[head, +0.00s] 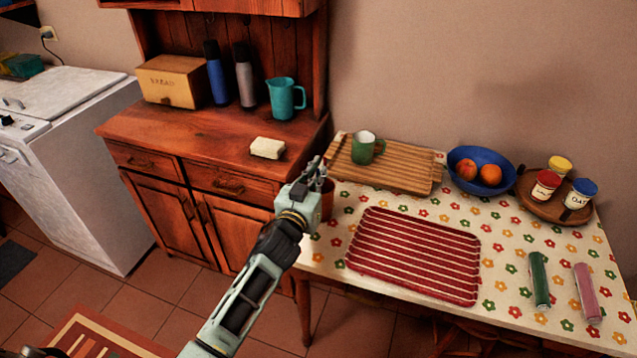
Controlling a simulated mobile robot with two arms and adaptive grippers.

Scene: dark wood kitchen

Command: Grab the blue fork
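I cannot make out a blue fork in the head view. My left gripper (315,168) is over the left end of the flowered table, its arm reaching up from the bottom of the picture. It is small and dark against the cabinet, so I cannot tell whether its fingers are open or shut, or whether they hold anything. Just behind and right of it is a reddish-brown cup (327,200), partly hidden by the gripper; its contents are not clear. My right gripper is not in view.
The flowered table (325,253) holds a wooden board (400,172) with a green mug (363,150), a red striped tray (413,255), a blue fruit bowl (481,171), jars on a round tray (535,208), and green (539,280) and pink (587,293) cylinders. A wooden cabinet (180,130) stands left.

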